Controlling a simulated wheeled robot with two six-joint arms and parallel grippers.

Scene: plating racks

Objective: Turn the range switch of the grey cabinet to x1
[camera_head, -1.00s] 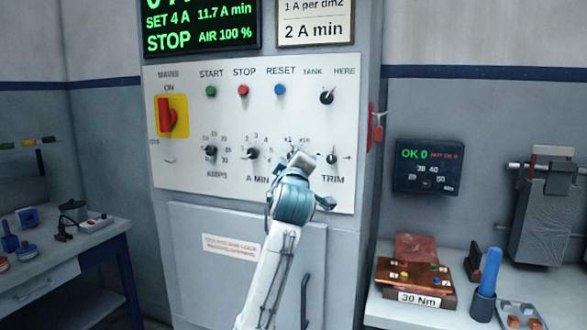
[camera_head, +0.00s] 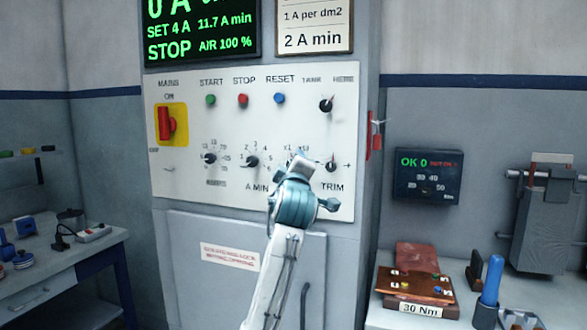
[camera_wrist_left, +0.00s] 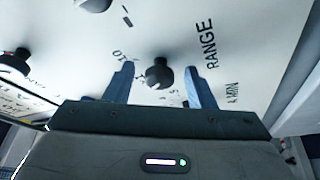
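The grey cabinet's panel (camera_head: 225,125) faces me, with a row of black knobs low on it. The range switch (camera_wrist_left: 158,74) is a round black knob in the left wrist view, with the word RANGE beside it and a light mark on its lower left. My left gripper (camera_wrist_left: 160,85) is open, with one blue finger on each side of the knob and a visible gap at both. In the head view my left gripper (camera_head: 298,160) is in front of the switch and hides it. The pointer's exact position is unclear. My right gripper is not in view.
The A MIN knob (camera_head: 252,160) and TRIM knob (camera_head: 331,166) flank the range position. A red mains switch (camera_head: 167,121) is at the panel's left. Workbenches stand on both sides; the right one holds a blue-handled tool (camera_head: 491,280).

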